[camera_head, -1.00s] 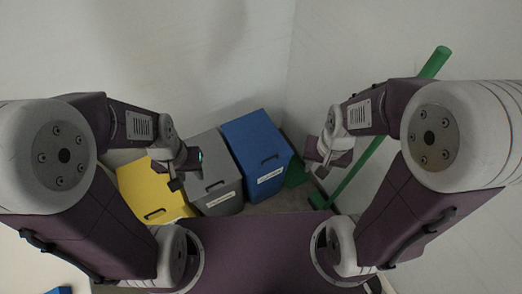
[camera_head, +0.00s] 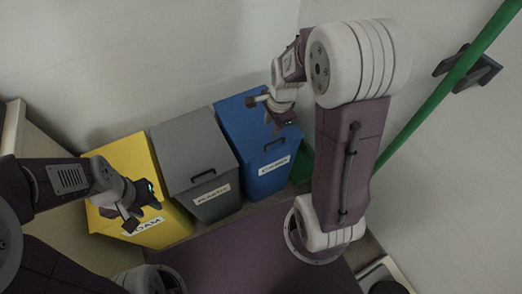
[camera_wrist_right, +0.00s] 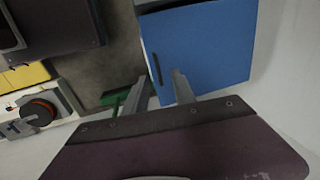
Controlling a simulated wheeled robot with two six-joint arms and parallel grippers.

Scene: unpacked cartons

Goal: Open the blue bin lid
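The blue bin (camera_head: 262,174) stands at the right end of a row of bins, its lid (camera_head: 232,112) lying closed with a dark handle (camera_head: 274,144) near the front edge. My right gripper (camera_head: 268,115) is over this lid, behind the handle in the head view. In the right wrist view its two fingers are apart, the blue lid (camera_wrist_right: 215,45) fills the upper right, and the dark handle (camera_wrist_right: 156,68) shows between the fingertips. I cannot tell whether they touch it. My left gripper (camera_head: 143,212) is over the front of the yellow bin, apparently open and empty.
A grey bin (camera_head: 185,145) and a yellow bin (camera_head: 122,152), both lidded, stand left of the blue one. A green pole (camera_head: 440,93) leans along the right wall. A wall is close behind the bins.

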